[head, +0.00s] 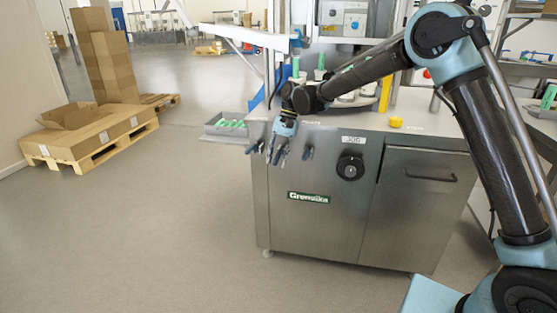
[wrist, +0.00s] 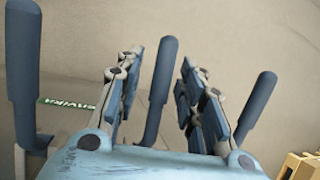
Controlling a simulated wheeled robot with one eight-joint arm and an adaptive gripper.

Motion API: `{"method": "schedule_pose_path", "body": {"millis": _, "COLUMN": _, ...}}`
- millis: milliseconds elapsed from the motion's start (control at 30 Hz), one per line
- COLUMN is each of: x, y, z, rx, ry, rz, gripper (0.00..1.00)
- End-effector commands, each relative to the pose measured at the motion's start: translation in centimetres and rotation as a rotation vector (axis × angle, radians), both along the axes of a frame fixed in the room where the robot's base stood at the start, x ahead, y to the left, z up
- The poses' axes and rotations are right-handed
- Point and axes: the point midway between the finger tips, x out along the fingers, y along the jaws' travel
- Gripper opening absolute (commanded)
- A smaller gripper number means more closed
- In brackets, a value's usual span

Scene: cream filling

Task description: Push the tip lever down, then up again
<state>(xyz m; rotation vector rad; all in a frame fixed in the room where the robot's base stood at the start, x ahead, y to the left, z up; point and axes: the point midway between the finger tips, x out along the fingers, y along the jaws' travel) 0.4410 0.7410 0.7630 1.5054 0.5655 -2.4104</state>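Three levers with blue-grey handles stick out from the steel machine's front. In the wrist view one is at the left (wrist: 22,75), one in the middle (wrist: 161,90) and one at the right (wrist: 257,106). Their labels cannot be read, so I cannot tell which is the tip lever. My gripper (wrist: 160,62) is open, its two fingers on either side of the middle lever; contact with it is not clear. In the head view my gripper (head: 279,154) hangs at the machine's left front, between the left lever (head: 255,147) and the right lever (head: 308,152), partly hiding the middle one.
The machine's front carries a black knob (head: 350,167) and a door handle (head: 431,178). A yellow knob (head: 395,122) is on its top. A grey tray (head: 224,128) with green things sits left of the levers. Open floor lies in front; a pallet with boxes (head: 90,137) stands far left.

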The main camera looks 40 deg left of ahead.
Motion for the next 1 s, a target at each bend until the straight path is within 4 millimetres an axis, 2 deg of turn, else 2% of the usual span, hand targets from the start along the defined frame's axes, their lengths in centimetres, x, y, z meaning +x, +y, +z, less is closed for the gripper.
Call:
{"method": "schedule_pose_path", "body": {"millis": 167, "x": 0.8, "y": 0.0, "z": 1.8, "rx": 0.000, "ry": 0.000, "rz": -0.001, "gripper": 0.35}}
{"method": "schedule_pose_path", "body": {"millis": 600, "x": 4.3, "y": 0.1, "z": 8.8, "rx": 0.000, "ry": 0.000, "rz": 0.000, "gripper": 0.35}}
{"method": "schedule_pose_path", "body": {"millis": 800, "x": 5.0, "y": 0.1, "z": 10.2, "rx": 0.000, "ry": 0.000, "rz": 0.001, "gripper": 0.35}}
{"method": "schedule_pose_path", "body": {"millis": 1000, "x": 5.1, "y": 0.0, "z": 10.5, "rx": 0.000, "ry": 0.001, "rz": 0.001, "gripper": 0.35}}
